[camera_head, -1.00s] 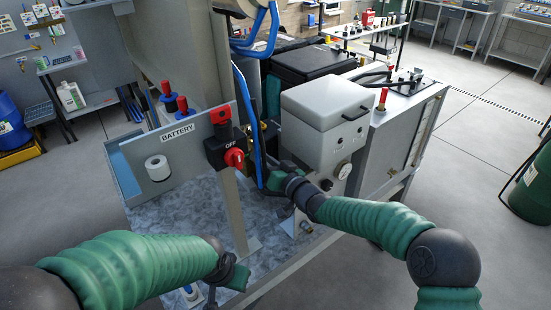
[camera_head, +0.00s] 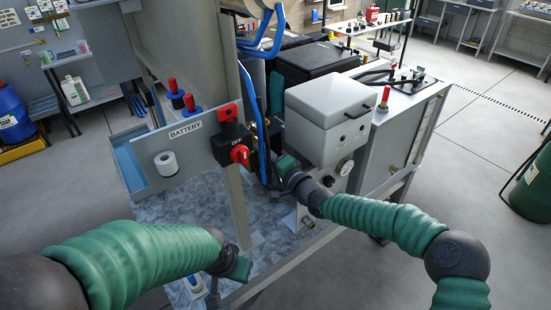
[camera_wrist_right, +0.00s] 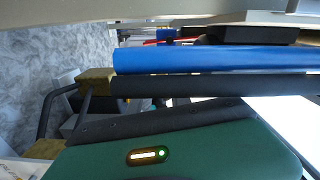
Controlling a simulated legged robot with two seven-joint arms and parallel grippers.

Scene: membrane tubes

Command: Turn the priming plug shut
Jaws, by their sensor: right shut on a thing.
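I cannot tell for certain that this part is the priming plug.
A red OFF switch (camera_head: 240,153) stands on a grey post beside the BATTERY panel (camera_head: 185,150). A white roll (camera_head: 166,165) is at the panel. The speckled bench top (camera_head: 190,207) is mostly clear.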

